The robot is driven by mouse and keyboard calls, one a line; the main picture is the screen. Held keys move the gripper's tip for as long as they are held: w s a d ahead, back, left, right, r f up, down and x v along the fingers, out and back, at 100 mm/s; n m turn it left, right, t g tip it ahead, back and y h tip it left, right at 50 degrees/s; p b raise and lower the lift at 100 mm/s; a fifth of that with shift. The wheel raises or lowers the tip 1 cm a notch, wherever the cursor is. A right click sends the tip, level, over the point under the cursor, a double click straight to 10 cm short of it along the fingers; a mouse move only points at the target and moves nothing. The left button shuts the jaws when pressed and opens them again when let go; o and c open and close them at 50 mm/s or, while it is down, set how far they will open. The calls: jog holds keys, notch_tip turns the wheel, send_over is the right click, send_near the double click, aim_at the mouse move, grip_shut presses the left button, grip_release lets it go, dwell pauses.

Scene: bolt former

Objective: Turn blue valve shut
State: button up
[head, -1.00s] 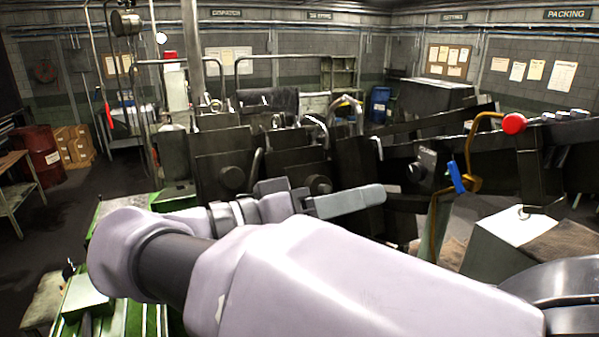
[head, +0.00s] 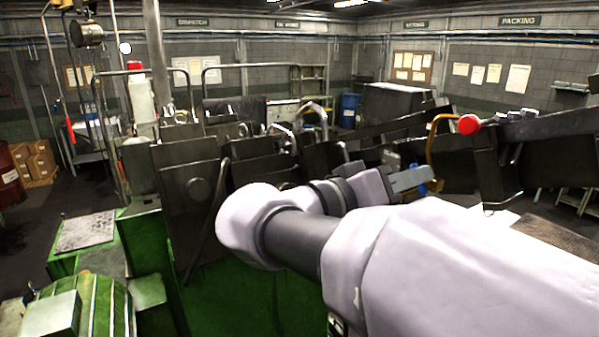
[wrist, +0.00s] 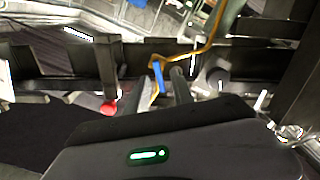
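The blue valve handle (wrist: 158,77) is a short flat lever on a yellow pipe (wrist: 203,52). In the wrist view it lies just left of a dark finger of my gripper (wrist: 178,86), with a gap that I cannot judge in depth. In the head view my gripper (head: 410,181) reaches right toward the yellow pipe (head: 435,140) and largely hides the handle.
A red ball knob (head: 468,124) stands close to the pipe; it also shows in the wrist view (wrist: 109,108). Dark machine panels (head: 187,180) and a sloping dark beam (head: 560,130) crowd the space around my arm.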

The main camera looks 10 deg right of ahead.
grip_shut()
jog(key=shift+n, duration=0.3)
jog(key=shift+w+f+n+p, duration=0.15)
jog(key=shift+n+p, duration=0.6)
jog(key=shift+n, duration=0.85)
jog(key=shift+w+f+n+p, duration=0.1)
jog(key=shift+f+n+p, duration=0.2)
jog(key=shift+n+p, duration=0.85)
jog(key=shift+w+f+n+p, duration=0.1)
jog(key=shift+f+n+p, duration=0.15)
jog(key=shift+n, duration=1.8)
jog(key=shift+o, duration=0.9)
grip_release()
jog(key=shift+a, duration=0.1)
